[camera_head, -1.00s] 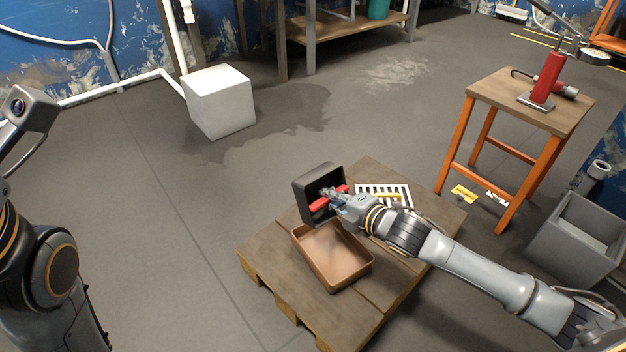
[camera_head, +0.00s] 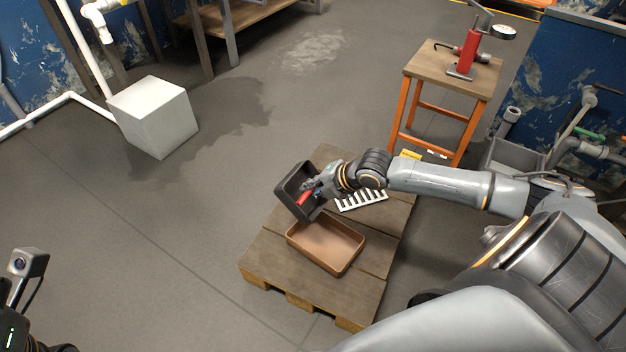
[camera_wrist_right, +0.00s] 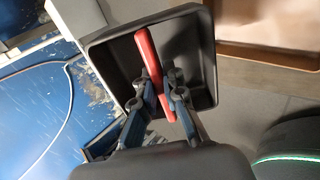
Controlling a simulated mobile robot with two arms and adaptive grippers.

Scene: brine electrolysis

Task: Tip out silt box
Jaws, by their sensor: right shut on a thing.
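The silt box, a dark grey open box (camera_head: 288,188) with a red handle bar (camera_head: 304,199), is held tilted on its side above the pallet, beside the brown tray. My right gripper (camera_head: 311,190) is shut on the red handle. In the right wrist view the box (camera_wrist_right: 206,62) opens toward the camera, and the fingers (camera_wrist_right: 160,96) close around the red bar (camera_wrist_right: 149,60). The inside that shows looks empty. The brown tray (camera_head: 326,244) sits on the wooden pallet (camera_head: 268,250), with a thin dull layer on its floor.
A white slotted grate (camera_head: 362,199) lies on the pallet behind the tray. An orange-legged stool (camera_head: 440,72) with a red pump (camera_head: 467,52) stands behind right. A grey bin (camera_head: 512,157) is at right, a white block (camera_head: 155,117) at left. Floor left of the pallet is clear.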

